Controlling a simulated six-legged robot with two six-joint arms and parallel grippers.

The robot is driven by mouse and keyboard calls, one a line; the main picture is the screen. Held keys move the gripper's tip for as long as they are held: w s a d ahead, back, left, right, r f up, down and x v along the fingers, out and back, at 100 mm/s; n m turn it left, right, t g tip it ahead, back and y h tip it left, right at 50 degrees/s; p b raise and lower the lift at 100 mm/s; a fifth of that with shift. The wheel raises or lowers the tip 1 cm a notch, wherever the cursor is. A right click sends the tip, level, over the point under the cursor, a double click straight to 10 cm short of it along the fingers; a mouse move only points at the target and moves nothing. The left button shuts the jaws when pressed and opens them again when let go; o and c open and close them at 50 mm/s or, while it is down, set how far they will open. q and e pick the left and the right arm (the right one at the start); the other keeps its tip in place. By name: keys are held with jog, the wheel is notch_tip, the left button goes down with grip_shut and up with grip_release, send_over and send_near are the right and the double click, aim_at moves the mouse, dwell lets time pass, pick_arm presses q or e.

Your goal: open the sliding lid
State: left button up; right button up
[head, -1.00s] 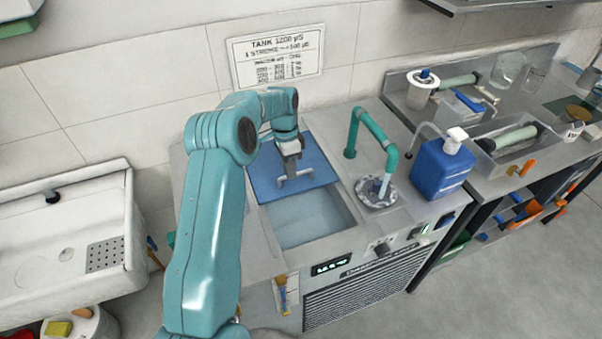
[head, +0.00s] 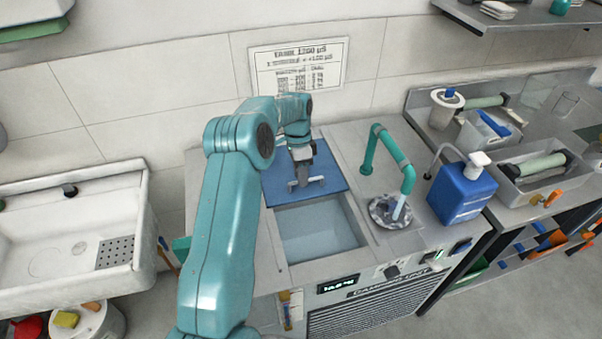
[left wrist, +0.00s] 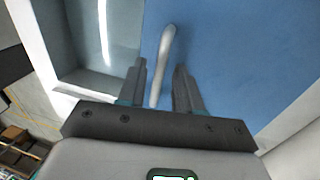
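The sliding lid (head: 329,179) is a flat blue panel over the back part of a sunken tank; it also fills much of the left wrist view (left wrist: 242,50). The front part of the tank (head: 318,232) is uncovered and shows a pale blue inside. A light grey bar handle (head: 317,181) stands on the lid near its front edge. My left gripper (head: 301,176) is down at the handle. In the left wrist view the handle (left wrist: 164,62) lies between the two spread fingers (left wrist: 160,85), with gaps beside it. My right gripper is out of view.
A green tap (head: 387,150) over a round drain and a blue pump bottle (head: 461,189) stand right of the tank. A white sink (head: 70,230) is at the left. A tiled wall with a notice (head: 298,66) rises behind the lid.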

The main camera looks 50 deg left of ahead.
pick_arm(q)
jog(key=shift+a+r, duration=0.1)
jog(key=shift+a+r, duration=0.1)
jog(key=shift+r, duration=0.25)
notch_tip(320, 180, up, 15)
jog(key=w+a+p, duration=0.1)
jog(key=a+p, duration=0.1)
jog(key=p, duration=0.1)
jog(key=shift+a, duration=0.3)
jog(key=shift+d, duration=0.1)
